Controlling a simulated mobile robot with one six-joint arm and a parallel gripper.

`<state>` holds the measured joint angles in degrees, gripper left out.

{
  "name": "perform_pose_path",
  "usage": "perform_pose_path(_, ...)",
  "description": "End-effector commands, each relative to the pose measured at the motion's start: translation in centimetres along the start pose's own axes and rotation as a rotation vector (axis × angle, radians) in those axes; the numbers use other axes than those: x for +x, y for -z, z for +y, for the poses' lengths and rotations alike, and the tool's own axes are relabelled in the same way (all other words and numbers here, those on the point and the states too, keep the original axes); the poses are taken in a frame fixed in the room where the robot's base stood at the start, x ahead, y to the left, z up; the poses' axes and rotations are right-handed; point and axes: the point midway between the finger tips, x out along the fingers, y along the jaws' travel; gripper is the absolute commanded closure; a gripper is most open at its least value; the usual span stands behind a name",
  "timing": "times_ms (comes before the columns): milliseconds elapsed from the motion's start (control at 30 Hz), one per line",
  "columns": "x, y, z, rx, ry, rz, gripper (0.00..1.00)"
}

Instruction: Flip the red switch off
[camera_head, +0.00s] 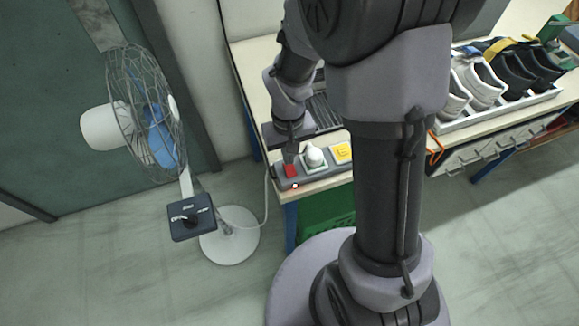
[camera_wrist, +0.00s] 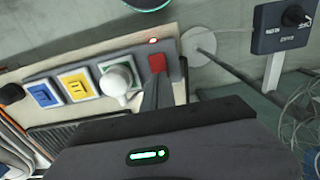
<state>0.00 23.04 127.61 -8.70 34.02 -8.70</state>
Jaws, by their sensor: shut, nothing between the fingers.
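The red switch (camera_head: 290,171) sits at the left end of a grey switch panel (camera_head: 317,178) on the workbench's front corner. In the wrist view the red switch (camera_wrist: 156,63) is near the panel's right end, with a small lit red lamp (camera_wrist: 153,41) beside it. My gripper (camera_head: 288,156) points down at the red switch, and in the wrist view its shut fingertips (camera_wrist: 153,80) are at the switch's edge. They look very close to it or touching; I cannot tell which. Nothing is held.
Next to the switch are a white knob (camera_wrist: 117,79), a yellow switch (camera_wrist: 76,86) and a blue switch (camera_wrist: 43,94). A standing fan (camera_head: 150,125) with a control box (camera_head: 192,217) stands left of the workbench. A rack of shoes (camera_head: 500,110) is at the right.

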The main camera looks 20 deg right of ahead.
Motion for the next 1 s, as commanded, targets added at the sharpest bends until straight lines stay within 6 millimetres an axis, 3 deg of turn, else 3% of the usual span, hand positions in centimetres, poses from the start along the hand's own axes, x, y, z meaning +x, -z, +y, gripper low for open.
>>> perform_pose_path(1000, 1.6, 0.0, 0.0, 0.0, 0.0, 0.0, 1.0)
